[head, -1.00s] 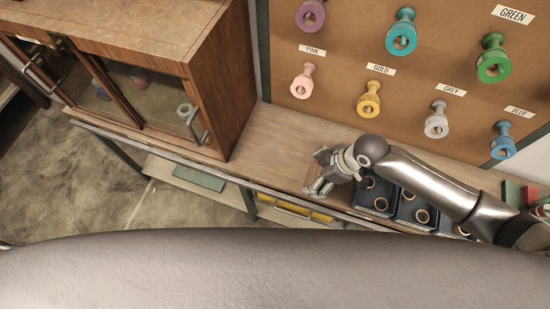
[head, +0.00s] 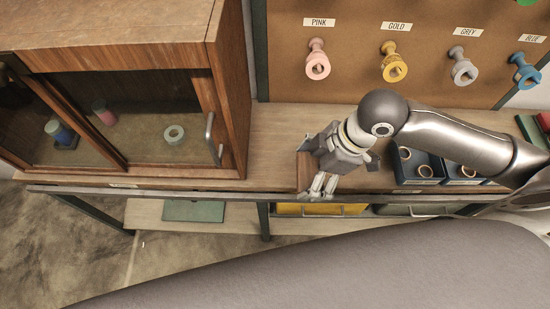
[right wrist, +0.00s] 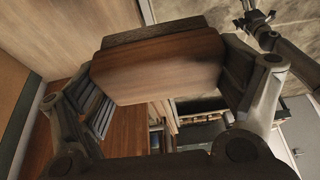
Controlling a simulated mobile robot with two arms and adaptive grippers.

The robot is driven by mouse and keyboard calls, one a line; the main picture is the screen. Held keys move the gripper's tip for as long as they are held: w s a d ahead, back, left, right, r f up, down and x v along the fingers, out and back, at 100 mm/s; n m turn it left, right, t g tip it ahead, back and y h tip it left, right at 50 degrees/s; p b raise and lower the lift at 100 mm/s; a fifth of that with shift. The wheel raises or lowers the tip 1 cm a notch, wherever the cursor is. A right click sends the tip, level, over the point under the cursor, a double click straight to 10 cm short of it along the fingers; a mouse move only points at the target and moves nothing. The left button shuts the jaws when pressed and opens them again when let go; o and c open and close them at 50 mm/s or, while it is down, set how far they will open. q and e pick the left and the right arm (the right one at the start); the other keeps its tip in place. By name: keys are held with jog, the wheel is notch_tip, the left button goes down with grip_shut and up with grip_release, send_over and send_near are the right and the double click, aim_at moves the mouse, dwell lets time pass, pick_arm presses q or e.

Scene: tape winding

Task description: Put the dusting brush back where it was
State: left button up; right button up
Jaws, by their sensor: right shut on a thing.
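My right gripper (head: 326,172) is over the workbench, near its front edge and left of the dark blue trays. It is shut on a brown wooden block (head: 303,171), which is probably the dusting brush. In the right wrist view the wooden block (right wrist: 160,68) spans the space between the two fingers.
A wooden cabinet (head: 228,90) with glass doors stands left on the bench (head: 275,135). Blue trays (head: 418,168) holding rings are right of the gripper. Labelled spools, such as the pink one (head: 317,65), hang on the board behind. The bench between cabinet and gripper is clear.

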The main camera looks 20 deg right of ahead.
jog(key=w+f, duration=0.2)
jog(key=w, duration=0.2)
jog(key=w+a+f+p, duration=0.1)
jog(key=w+f, duration=0.2)
jog(key=w, duration=0.1)
jog(key=w+f+p, duration=0.1)
jog(key=w+f, duration=0.2)
jog(key=shift+w+a+f, duration=0.1)
jog(key=shift+w+a, duration=0.2)
jog(key=shift+w, duration=0.1)
jog(key=shift+w+f, duration=0.5)
jog(key=shift+f, duration=0.15)
notch_tip(320, 180, down, 2)
jog(key=shift+a+f+p, duration=0.1)
jog(key=shift+p, duration=0.7)
jog(key=shift+f, duration=0.45)
jog(key=shift+f, duration=0.2)
jog(key=o, duration=0.7)
